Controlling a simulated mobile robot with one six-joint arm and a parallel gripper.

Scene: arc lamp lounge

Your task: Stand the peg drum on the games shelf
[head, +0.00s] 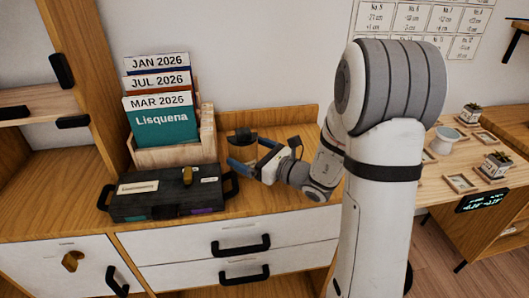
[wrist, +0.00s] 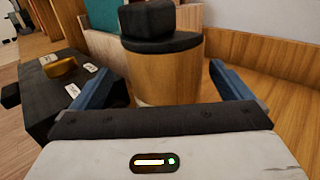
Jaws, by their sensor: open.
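The peg drum looks like a wooden cylinder with a black, faceted top (wrist: 162,60). In the head view the peg drum (head: 243,137) is over the cabinet top, right of the card holder, partly hidden by my gripper. My gripper (head: 249,153) is low beside it, with its blue fingers spread. In the wrist view my gripper (wrist: 160,80) is open, one finger on each side of the drum, with visible gaps. The drum appears upright; its base is mostly hidden. No shelf is clearly labelled as the games shelf; a shelf unit (head: 40,104) stands at left.
A black case (head: 165,205) with handles lies on the cabinet top, left of my gripper. Behind it a wooden holder (head: 180,155) keeps several labelled folders. A raised wooden edge runs along the back. A table (head: 440,180) with small plants and frames stands at right.

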